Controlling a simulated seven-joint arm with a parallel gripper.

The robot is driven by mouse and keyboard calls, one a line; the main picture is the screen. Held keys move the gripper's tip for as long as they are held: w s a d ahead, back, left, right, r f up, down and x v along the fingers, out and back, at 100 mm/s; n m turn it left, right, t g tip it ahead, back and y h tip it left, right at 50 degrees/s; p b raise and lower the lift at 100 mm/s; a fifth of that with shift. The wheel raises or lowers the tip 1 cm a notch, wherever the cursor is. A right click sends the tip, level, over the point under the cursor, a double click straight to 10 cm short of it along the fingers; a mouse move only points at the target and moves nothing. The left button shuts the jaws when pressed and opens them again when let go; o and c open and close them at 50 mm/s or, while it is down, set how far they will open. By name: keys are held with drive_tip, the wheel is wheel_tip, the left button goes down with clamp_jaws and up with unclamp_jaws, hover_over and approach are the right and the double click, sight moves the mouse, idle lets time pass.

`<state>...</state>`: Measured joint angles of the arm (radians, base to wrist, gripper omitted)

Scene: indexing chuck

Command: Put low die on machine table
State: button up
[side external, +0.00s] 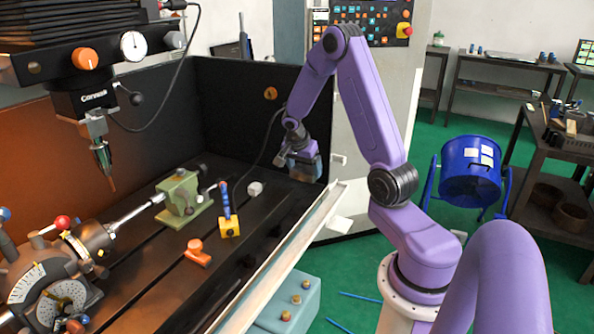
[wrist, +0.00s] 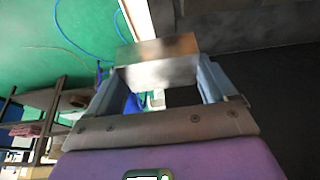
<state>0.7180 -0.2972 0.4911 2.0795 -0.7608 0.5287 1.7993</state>
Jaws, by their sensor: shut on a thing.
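My gripper (side external: 304,158) is at the far right end of the machine table (side external: 270,225), near its back wall. In the wrist view my gripper (wrist: 160,70) is shut on a plain rectangular metal block, the low die (wrist: 158,48), which spans both blue-grey fingers. The die is silver with a brownish top face. In the side view the low die (side external: 306,176) shows only as a small dark patch at the fingers. I cannot tell whether it touches the table or hangs just above it.
A small grey block (side external: 255,188), a yellow block with a blue handle (side external: 229,226), an orange piece (side external: 197,252) and a green tailstock (side external: 180,197) stand on the table. A pale rail (side external: 290,255) edges the front.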

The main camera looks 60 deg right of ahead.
drive_tip(key=shift+s+a+r+m+g, duration=0.3)
drive_tip(key=shift+a+r+m, duration=0.15)
drive_tip(key=shift+m, duration=0.35)
drive_tip(key=s+a+r+m+g+y, duration=0.2)
drive_tip(key=a+r+m, duration=0.1)
drive_tip(key=a+m, duration=0.4)
drive_tip(key=s+a+r+m+g+y, duration=0.25)
drive_tip(key=a+r+m, duration=0.2)
drive_tip(key=m, duration=0.45)
drive_tip(key=shift+t, duration=0.35)
drive_tip(key=w+d+f, duration=0.1)
drive_tip(key=w+f, duration=0.2)
drive_tip(key=w, duration=0.1)
drive_tip(key=w+d+f, duration=0.2)
drive_tip(key=w+f, duration=0.1)
drive_tip(key=w, duration=0.1)
drive_tip(key=w+d+f, duration=0.1)
drive_tip(key=w+f, duration=0.2)
drive_tip(key=w, duration=0.1)
drive_tip(key=shift+d+f, duration=0.25)
drive_tip(key=shift+d, duration=0.1)
drive_tip(key=shift+w+d+f, duration=0.2)
drive_tip(key=shift+w+f, duration=0.3)
drive_tip(key=shift+f, duration=1.65)
drive_tip(key=shift+f, duration=0.15)
